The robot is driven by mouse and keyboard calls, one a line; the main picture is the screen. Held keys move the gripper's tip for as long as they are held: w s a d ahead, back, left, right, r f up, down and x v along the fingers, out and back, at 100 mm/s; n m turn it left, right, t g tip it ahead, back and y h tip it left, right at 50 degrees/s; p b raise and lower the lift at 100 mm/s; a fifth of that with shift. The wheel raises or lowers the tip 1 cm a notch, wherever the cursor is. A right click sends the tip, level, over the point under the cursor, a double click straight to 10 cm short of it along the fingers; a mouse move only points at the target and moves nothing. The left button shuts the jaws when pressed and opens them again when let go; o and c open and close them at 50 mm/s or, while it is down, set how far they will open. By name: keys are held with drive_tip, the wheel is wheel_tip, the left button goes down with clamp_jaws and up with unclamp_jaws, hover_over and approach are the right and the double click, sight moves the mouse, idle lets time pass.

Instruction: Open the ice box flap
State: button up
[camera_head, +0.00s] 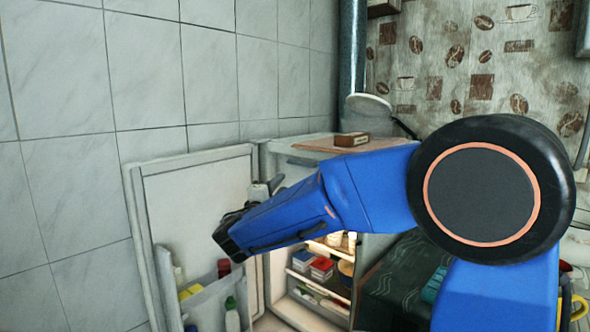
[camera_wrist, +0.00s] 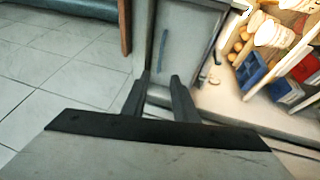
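The fridge (camera_head: 330,143) stands with its door (camera_head: 200,190) swung open to the left. A grey panel (camera_wrist: 198,35) beside the lit shelves in the wrist view looks like the ice box flap; it carries a thin blue-grey strip and appears shut. In the head view my arm covers the upper part of the fridge opening, so the flap is hidden there. My gripper (camera_wrist: 160,80) has its two dark fingers apart, near the panel's lower edge in the wrist picture. A pale strip shows between the fingers; I cannot tell whether they touch it.
Lit shelves hold several packets and round items, including a blue box (camera_wrist: 250,70). Door racks hold a green-capped bottle (camera_head: 231,314). A small brown box (camera_head: 352,139) lies on top of the fridge. A tiled wall stands behind the door. A dark patterned surface (camera_head: 400,285) is at the right.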

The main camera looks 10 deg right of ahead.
approach(295, 168)
drive_tip(key=w+d+r, duration=0.2)
drive_tip(key=d+r, duration=0.2)
drive_tip(key=shift+s+a+f, duration=0.1)
drive_tip(key=shift+f, duration=0.1)
clamp_jaws()
idle(1.4)
